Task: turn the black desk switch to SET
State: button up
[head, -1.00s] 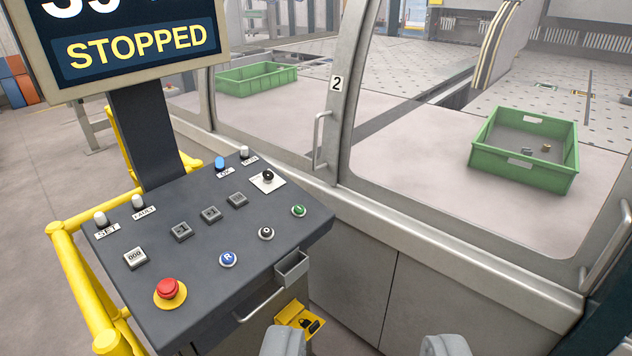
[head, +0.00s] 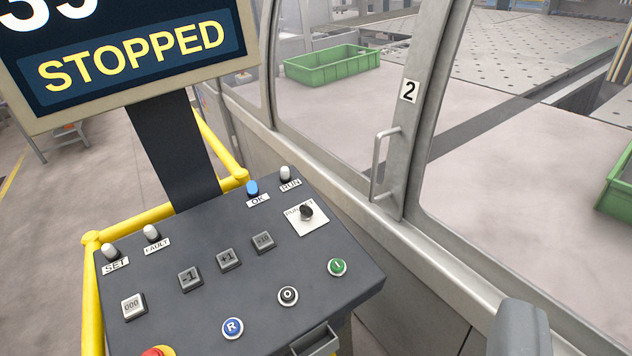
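The black desk switch (head: 306,211) is a small round knob on a white plate (head: 309,228) at the desk's upper right corner. RUN is readable at the plate's left; the knob hides part of the other lettering. I cannot tell clearly which way the knob points. One grey finger of my gripper (head: 521,328) shows at the bottom right; the other finger is out of view. The gripper is well to the right of and below the switch in the picture, apart from it. Nothing shows in its grasp, and the earlier view shows the fingers wide apart.
The desk (head: 215,315) carries several buttons, a red stop button (head: 157,351) and lamps; the OK lamp (head: 252,188) is blue. A screen (head: 130,60) reads STOPPED. A yellow rail (head: 150,214) and a glazed door with a handle (head: 381,165) flank the desk.

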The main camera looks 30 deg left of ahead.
aim_at(306, 211)
jog(key=u, duration=0.45)
jog(key=i, duration=1.2)
jog(key=u, duration=0.85)
